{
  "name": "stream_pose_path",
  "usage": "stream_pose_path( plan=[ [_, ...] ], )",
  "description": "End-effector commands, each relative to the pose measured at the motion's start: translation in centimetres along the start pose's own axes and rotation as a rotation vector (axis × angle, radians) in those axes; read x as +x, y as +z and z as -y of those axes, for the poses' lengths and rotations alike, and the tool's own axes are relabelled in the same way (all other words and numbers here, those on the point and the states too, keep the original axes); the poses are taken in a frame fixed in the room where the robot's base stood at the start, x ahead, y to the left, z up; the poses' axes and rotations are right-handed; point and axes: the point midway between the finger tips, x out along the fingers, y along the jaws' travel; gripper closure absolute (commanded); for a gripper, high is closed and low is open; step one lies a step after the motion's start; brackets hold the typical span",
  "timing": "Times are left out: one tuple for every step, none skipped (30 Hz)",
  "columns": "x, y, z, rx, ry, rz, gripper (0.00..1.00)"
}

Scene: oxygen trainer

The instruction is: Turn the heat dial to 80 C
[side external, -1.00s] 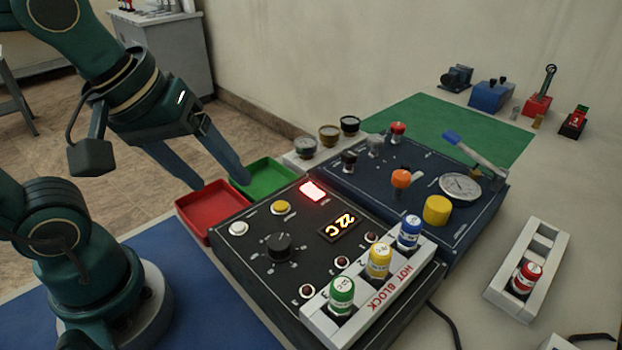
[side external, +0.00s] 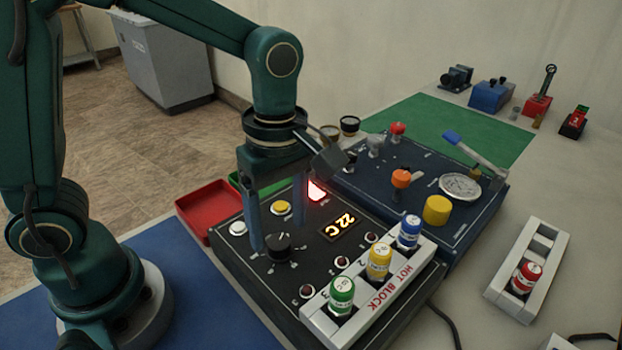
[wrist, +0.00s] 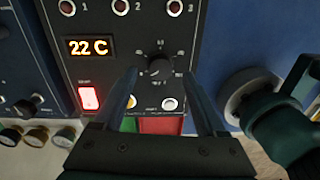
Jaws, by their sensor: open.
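The heat dial (side external: 278,247) is a black round knob on the dark panel of the hot block unit, with a ring of marks around it. In the wrist view the dial (wrist: 160,66) lies between and just beyond the fingertips. My gripper (side external: 279,238) points down over the dial with its jaws open, one finger on each side; it also shows in the wrist view (wrist: 161,77). I cannot tell whether the fingers touch the knob. The display (side external: 339,226) reads 22 C in orange. The dial's pointer direction is too small to read surely.
A lit red switch (side external: 317,190), a yellow button (side external: 281,208) and a white button (side external: 238,228) sit near the dial. The white hot block rack (side external: 397,283) holds capped vials. A blue panel (side external: 350,182) with valves adjoins behind. A red tray (side external: 204,210) lies left.

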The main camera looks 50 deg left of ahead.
Motion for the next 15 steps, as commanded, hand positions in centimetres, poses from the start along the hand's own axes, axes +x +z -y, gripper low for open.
stream_pose_path(
  plan=[
    [0.7, 0.0, 0.1, 0.0, -0.004, -0.001, 0.26],
    [1.1, 0.0, 0.1, 0.0, -0.006, -0.001, 0.26],
    [1.5, 0.0, 0.1, 0.0, -0.005, -0.001, 0.26],
    [1.8, 0.0, 0.1, 0.0, -0.004, -0.001, 0.26],
    [2.0, 0.0, 0.1, 0.0, -0.003, -0.001, 0.26],
    [2.3, 0.0, 0.1, 0.0, -0.003, 0.0, 0.26],
    [2.5, 0.0, 0.0, 0.0, -0.001, 0.0, 0.26],
    [2.6, 0.0, 0.0, 0.0, -0.001, 0.0, 0.26],
    [2.7, 0.0, 0.0, 0.0, -0.001, 0.0, 0.26],
    [2.8, 0.0, 0.0, 0.0, 0.0, 0.0, 0.26],
    [2.8, 0.0, 0.0, 0.0, 0.0, 0.0, 0.26],
    [2.8, 0.0, 0.0, 0.0, 0.001, 0.0, 0.26],
    [2.8, 0.0, 0.0, 0.0, 0.001, 0.0, 0.26],
    [2.8, 0.0, 0.0, 0.0, 0.001, 0.0, 0.26],
    [2.8, 0.0, 0.0, 0.0, 0.001, 0.0, 0.26]
  ],
)
